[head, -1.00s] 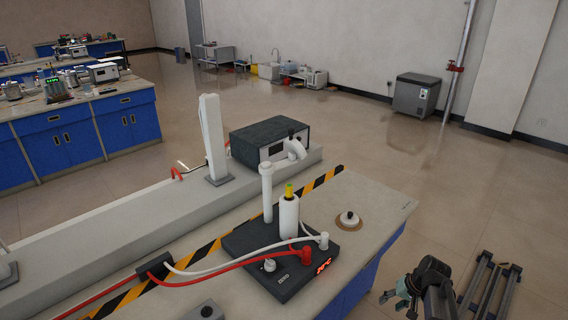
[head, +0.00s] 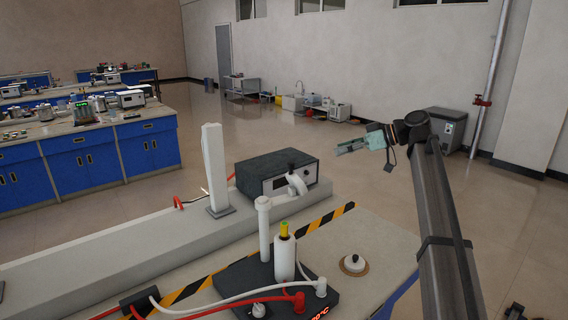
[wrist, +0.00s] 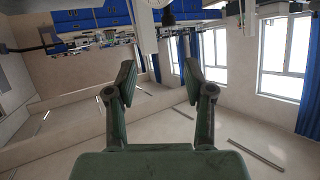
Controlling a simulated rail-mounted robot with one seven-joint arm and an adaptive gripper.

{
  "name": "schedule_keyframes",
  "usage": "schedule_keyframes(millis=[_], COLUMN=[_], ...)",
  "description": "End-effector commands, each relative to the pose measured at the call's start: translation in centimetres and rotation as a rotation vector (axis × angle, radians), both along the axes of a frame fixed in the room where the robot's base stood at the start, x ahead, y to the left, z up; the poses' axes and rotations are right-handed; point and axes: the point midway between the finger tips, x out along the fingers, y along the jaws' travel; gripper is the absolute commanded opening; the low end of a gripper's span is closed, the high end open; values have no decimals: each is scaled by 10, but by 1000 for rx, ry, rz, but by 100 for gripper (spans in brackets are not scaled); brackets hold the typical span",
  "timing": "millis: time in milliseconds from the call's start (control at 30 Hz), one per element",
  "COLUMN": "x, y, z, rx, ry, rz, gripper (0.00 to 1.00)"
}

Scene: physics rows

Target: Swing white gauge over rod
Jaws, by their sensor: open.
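On the front bench, a black unit (head: 240,283) with a lit red display carries a slim white post (head: 264,232) with a wider cap. Just right of the post stands a thicker white cylinder (head: 285,262) with a yellow-green top. Both are upright and apart. I cannot tell for sure which part is the gauge and which the rod. My gripper (head: 352,146) is raised to the right of and above them, beyond the bench, touching nothing. In the wrist view my gripper (wrist: 158,82) is open and empty, its two fingers wide apart.
White and red cables (head: 230,300) run across the unit. A dark instrument box (head: 276,172) and a tall white stand (head: 215,170) are behind. Open floor surrounds my gripper.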

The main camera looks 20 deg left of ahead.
Motion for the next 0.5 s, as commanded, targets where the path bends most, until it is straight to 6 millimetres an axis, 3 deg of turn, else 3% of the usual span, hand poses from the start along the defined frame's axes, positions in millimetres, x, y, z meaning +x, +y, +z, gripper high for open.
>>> schedule_keyframes(millis=[267,500], x=[-10,-13], y=[5,32], z=[1,-10], rx=[29,28], ry=[-116,-113], rz=[89,89], gripper=[53,53])
